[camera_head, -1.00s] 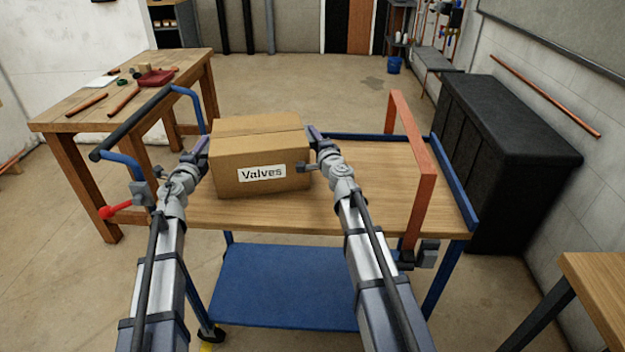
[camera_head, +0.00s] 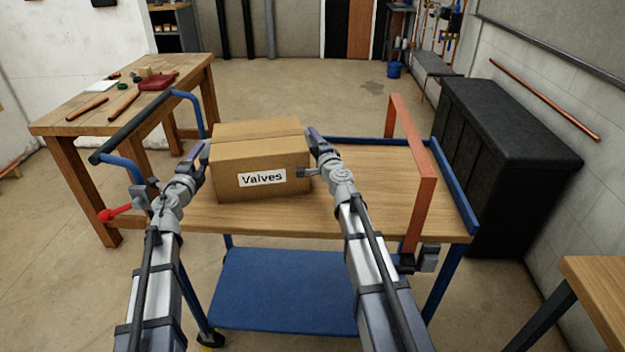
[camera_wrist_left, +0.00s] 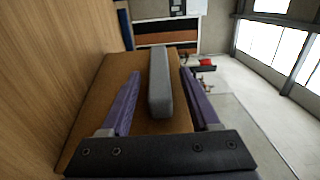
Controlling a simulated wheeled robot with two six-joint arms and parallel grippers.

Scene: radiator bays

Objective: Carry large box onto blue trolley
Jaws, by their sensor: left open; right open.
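The large cardboard box (camera_head: 258,163), labelled "Valves", rests on the wooden top of the blue trolley (camera_head: 365,190), towards its left end. My left gripper (camera_head: 197,158) is open at the box's left side. In the left wrist view the box (camera_wrist_left: 95,105) is close behind the open fingers of my left gripper (camera_wrist_left: 158,92), with a grey bar between them. My right gripper (camera_head: 312,150) is open at the box's right side. I cannot tell whether either gripper touches the box.
An orange-red frame (camera_head: 414,170) stands up at the trolley's right end. A wooden workbench (camera_head: 60,117) with tools and a red tray is at the left. A black cabinet (camera_head: 515,140) stands right of the trolley. Another wooden table (camera_head: 600,290) is at lower right.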

